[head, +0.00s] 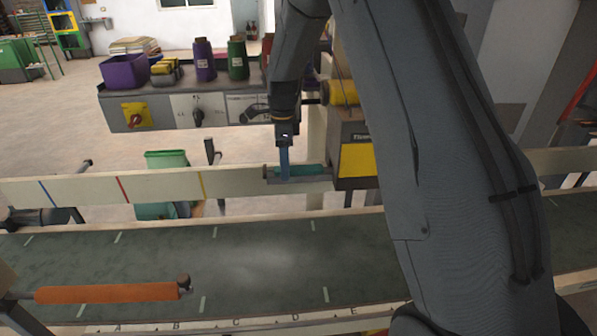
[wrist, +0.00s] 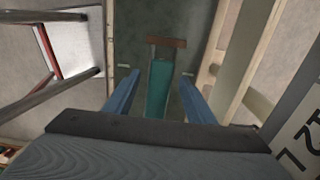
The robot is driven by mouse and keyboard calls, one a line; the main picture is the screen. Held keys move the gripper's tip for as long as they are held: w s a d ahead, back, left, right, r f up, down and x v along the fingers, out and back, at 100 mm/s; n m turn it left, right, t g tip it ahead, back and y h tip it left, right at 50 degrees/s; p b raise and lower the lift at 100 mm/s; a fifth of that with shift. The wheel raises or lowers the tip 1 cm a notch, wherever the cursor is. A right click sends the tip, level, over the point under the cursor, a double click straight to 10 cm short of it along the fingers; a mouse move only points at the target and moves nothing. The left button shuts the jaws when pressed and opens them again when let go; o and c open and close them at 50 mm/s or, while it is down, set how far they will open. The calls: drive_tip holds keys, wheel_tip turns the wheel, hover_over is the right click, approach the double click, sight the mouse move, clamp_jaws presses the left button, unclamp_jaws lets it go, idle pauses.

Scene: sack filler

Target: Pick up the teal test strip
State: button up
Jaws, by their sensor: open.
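The teal test strip (wrist: 159,90) lies lengthwise between the two blue fingers of my gripper (wrist: 160,76) in the wrist view. A gap shows on each side of it, so the fingers are open and not pressed on it. A brown crosspiece (wrist: 166,42) is at its far end. In the head view, the strip (head: 312,170) shows as a teal piece on a small grey ledge (head: 300,180) at the conveyor's far rail. My gripper (head: 284,174) points down there, its blue fingers overlapping the strip's left part. The strip's near end is hidden in the wrist view.
A yellow and grey box (head: 355,158) stands just right of the ledge. The rail (head: 90,190) runs left with coloured marks. The dark conveyor belt (head: 250,255) is clear, with an orange roller (head: 105,293) at near left. A control panel (head: 190,110) with spools stands behind.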

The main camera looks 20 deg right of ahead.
drive_tip(key=c, duration=1.2)
drive_tip(key=shift+r, duration=0.1)
